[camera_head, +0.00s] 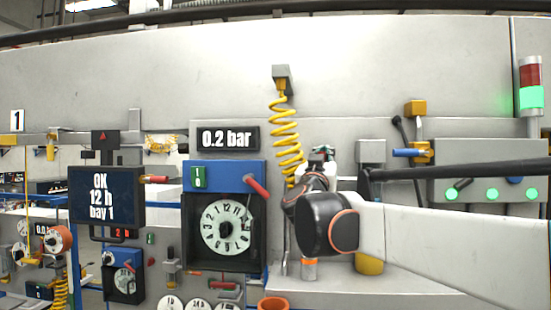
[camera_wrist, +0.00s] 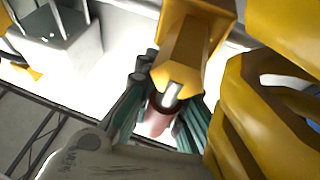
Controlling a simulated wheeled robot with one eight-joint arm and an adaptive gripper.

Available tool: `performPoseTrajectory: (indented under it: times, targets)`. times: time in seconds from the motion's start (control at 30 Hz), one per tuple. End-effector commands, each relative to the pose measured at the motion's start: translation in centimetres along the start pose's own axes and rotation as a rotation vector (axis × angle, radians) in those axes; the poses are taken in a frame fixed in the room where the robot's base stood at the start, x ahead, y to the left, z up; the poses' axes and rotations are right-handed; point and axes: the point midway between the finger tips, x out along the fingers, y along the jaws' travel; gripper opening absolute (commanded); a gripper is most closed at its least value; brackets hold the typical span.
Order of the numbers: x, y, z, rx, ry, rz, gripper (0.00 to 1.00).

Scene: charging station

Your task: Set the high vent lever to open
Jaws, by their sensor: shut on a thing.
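A lever with a dull red grip (camera_wrist: 157,121) and a short silver shaft comes out of a yellow valve body (camera_wrist: 185,50) in the wrist view. My gripper (camera_wrist: 164,110) is shut on this red grip, its teal and dark fingers on both sides of it. In the head view my gripper (camera_head: 322,153) is just right of the yellow coiled hose (camera_head: 287,130). The held lever cannot be made out there, and no label on it can be read.
The coiled hose (camera_wrist: 270,100) is very close on the right in the wrist view. A panel reads "0.2 bar" (camera_head: 227,138), above a dial (camera_head: 227,228). A blue-handled lever (camera_head: 408,153) and a grey box with green lights (camera_head: 480,165) are at the right.

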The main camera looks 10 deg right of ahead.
Motion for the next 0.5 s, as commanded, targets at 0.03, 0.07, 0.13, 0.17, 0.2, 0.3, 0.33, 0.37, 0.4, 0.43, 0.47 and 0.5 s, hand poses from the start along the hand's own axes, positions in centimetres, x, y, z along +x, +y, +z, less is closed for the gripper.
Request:
performPoseTrajectory:
  times: [0.03, 0.07, 0.13, 0.17, 0.2, 0.3, 0.33, 0.37, 0.4, 0.43, 0.47, 0.5]
  targets:
    - [-0.04, 0.04, 0.12, 0.002, -0.001, 0.0, 0.0]
    - [-0.04, 0.04, 0.12, 0.002, -0.001, 0.0, 0.0]
    - [-0.04, 0.04, 0.13, 0.002, -0.001, 0.0, 0.0]
    - [-0.04, 0.04, 0.13, 0.002, -0.001, 0.0, 0.15]
    - [-0.04, 0.04, 0.12, 0.001, -0.001, 0.0, 0.24]
    - [-0.03, 0.03, 0.1, 0.001, -0.001, 0.0, 0.24]
    - [-0.03, 0.03, 0.09, 0.001, -0.001, 0.0, 0.24]
    - [-0.03, 0.02, 0.08, 0.001, -0.001, 0.0, 0.24]
    - [-0.02, 0.02, 0.07, 0.001, -0.001, 0.0, 0.24]
    - [-0.02, 0.01, 0.07, 0.0, -0.001, 0.0, 0.24]
    - [-0.02, 0.01, 0.06, 0.0, -0.001, 0.0, 0.24]
    - [-0.03, 0.01, 0.06, 0.0, -0.001, 0.0, 0.24]
